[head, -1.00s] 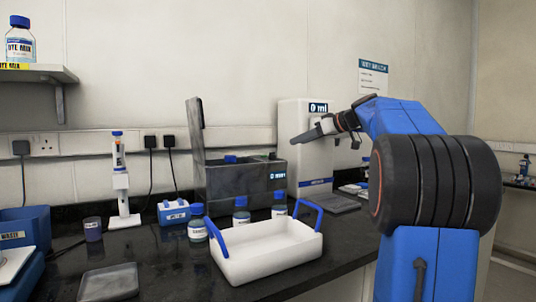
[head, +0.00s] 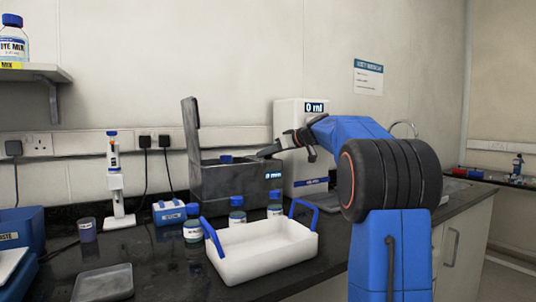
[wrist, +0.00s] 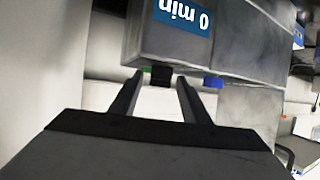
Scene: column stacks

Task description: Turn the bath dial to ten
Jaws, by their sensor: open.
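The bath (head: 232,184) is a dark grey box with its lid raised, standing at the back of the bench. Its front display reads 0 min. In the wrist view the bath (wrist: 245,55) appears upside down, with the display (wrist: 183,14) at the top. A small dark block (wrist: 161,76) shows at the bath's edge between my fingertips; it may be the dial, but no markings are readable. My gripper (head: 268,152) is open and empty near the bath's upper right corner. In the wrist view its fingers (wrist: 159,80) are apart; contact cannot be told.
A white dispenser (head: 288,112) reading 0 ml stands right behind my gripper. A white tray with blue handles (head: 262,262) and several blue-capped bottles (head: 193,230) stand in front of the bath. A pipette stand (head: 116,180) is at the left.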

